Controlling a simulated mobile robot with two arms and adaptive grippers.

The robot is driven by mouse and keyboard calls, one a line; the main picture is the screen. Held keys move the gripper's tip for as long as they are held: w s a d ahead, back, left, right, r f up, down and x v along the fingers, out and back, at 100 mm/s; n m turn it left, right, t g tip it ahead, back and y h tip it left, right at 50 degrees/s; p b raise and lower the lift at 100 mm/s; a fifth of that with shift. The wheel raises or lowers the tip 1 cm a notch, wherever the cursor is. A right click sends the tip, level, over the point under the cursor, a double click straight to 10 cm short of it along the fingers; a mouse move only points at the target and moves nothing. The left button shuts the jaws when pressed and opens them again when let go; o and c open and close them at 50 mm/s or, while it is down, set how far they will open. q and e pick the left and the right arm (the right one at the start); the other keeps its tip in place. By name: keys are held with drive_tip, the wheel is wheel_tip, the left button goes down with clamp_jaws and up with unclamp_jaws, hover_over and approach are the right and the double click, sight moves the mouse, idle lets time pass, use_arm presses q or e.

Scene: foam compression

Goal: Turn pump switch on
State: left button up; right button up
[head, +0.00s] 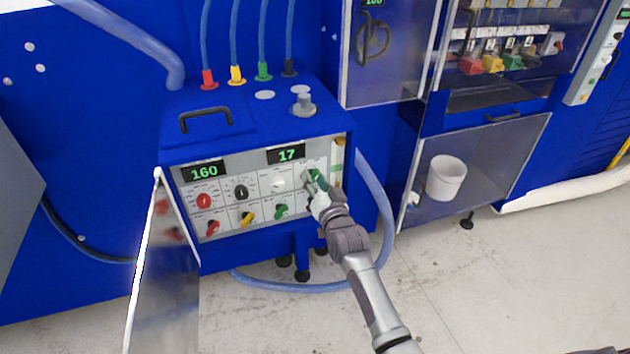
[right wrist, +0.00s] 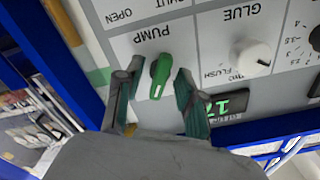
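The pump switch (right wrist: 160,76) is a green knob under the label PUMP on the pale control panel, upside down in the right wrist view. In the head view the pump switch (head: 317,175) shows at the panel's upper right, partly hidden by my gripper. My right gripper (right wrist: 157,82) is open, with one finger on each side of the green knob and a visible gap to each. In the head view my right gripper (head: 313,187) is at the panel face. My left gripper is not in view.
The white glue knob (head: 278,186) is beside the pump switch. Red, black, yellow and green knobs fill the rest of the panel (head: 222,216), below displays reading 160 and 17. A blue hose (head: 386,215) runs at the right.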

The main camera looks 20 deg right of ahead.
drive_tip(key=s, duration=1.2)
drive_tip(key=shift+d, duration=0.2)
